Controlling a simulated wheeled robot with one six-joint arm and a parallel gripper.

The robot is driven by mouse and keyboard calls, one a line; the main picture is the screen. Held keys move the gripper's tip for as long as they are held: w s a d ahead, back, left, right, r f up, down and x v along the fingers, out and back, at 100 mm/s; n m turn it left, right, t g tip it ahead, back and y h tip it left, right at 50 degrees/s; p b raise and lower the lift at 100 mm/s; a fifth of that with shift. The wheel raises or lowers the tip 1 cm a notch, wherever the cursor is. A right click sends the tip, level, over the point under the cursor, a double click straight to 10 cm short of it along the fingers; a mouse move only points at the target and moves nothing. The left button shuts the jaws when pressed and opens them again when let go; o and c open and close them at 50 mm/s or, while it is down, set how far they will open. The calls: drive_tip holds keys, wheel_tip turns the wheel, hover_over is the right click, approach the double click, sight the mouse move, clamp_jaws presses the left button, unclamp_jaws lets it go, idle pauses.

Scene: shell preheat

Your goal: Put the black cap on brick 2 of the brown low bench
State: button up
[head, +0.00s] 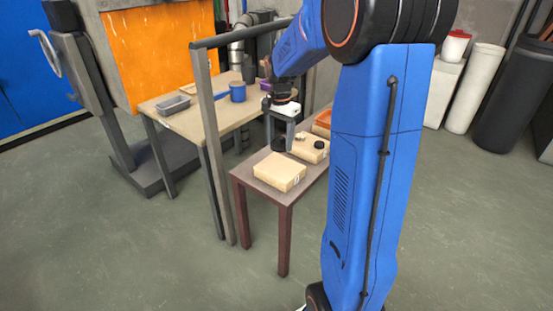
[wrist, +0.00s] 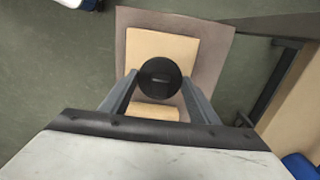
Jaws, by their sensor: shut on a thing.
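My gripper (head: 281,133) is above the brown low bench (head: 249,170). It is shut on a round black cap (wrist: 160,78), which shows between the two fingers in the wrist view and as a dark shape (head: 278,145) under the fingers in the head view. A tan brick (head: 279,170) lies bare on the bench's near end; a pale mark on its end is too small to read. A second tan brick (head: 310,150) behind it bears a small black piece (head: 319,145) and a pale piece (head: 300,137). In the wrist view a tan brick (wrist: 150,45) lies below the cap, apparently with a gap.
A taller wooden table (head: 186,120) stands behind left, with a grey tray (head: 173,105) and a blue mug (head: 238,92). A grey frame post (head: 213,150) rises close beside the bench. An orange item (head: 322,119) is at the bench's far end. Floor in front is clear.

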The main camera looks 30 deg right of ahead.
drive_tip(key=shift+f, duration=4)
drive_tip(key=shift+f, duration=0.15)
drive_tip(key=o, duration=1.1)
drive_tip(key=shift+c, duration=0.2)
